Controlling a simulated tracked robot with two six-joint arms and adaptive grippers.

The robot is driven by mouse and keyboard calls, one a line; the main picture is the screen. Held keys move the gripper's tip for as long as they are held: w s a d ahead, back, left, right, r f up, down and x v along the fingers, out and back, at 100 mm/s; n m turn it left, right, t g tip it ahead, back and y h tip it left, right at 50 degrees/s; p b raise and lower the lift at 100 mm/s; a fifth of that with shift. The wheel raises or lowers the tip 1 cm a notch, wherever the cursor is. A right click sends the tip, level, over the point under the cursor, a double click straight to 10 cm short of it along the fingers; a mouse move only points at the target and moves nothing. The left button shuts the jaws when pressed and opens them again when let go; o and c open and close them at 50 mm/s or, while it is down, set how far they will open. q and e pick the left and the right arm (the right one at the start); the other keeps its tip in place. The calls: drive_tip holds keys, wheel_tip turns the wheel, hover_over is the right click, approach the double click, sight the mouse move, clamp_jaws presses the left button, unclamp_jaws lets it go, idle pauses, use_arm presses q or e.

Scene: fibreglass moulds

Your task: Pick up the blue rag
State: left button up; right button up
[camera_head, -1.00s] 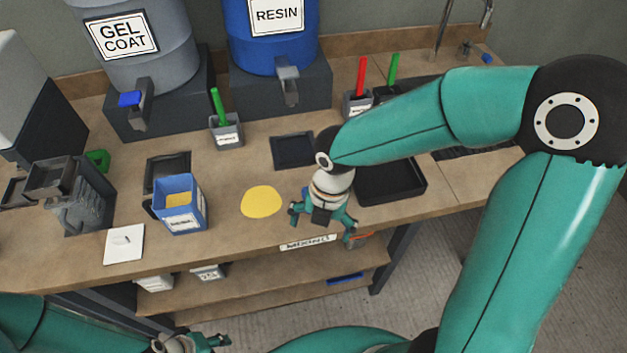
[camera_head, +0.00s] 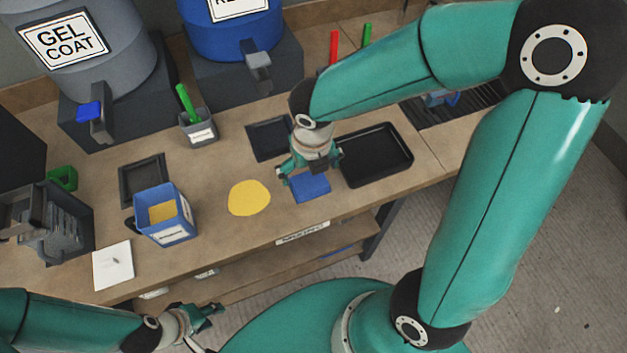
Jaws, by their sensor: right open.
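The blue rag (camera_head: 311,188) is a small flat blue piece on the bench top, between the yellow patch and the black tray. My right gripper (camera_head: 309,172) is over its rear edge, pointing down, open, with its fingers spread to either side. I cannot tell whether the fingers touch the rag. My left gripper (camera_head: 212,314) is low at the bottom left, in front of the bench and far from the rag. Its jaw state is too small to make out.
A yellow patch (camera_head: 249,198) lies left of the rag. A black tray (camera_head: 376,155) stands close on the right, and a dark square plate (camera_head: 262,139) lies behind. A blue container (camera_head: 172,226) stands further left. The bench's front edge is close in front.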

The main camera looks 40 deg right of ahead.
sight(310, 182)
wheel_tip(310, 182, down, 2)
drive_tip(key=shift+f, duration=0.1)
drive_tip(key=f, duration=0.3)
drive_tip(key=f+b, duration=0.1)
drive_tip(key=f, duration=0.1)
drive_tip(key=shift+w+d, duration=0.25)
drive_tip(key=shift+w, duration=0.1)
drive_tip(key=c, duration=0.8)
drive_tip(key=shift+r, duration=0.1)
drive_tip(key=shift+c, duration=0.2)
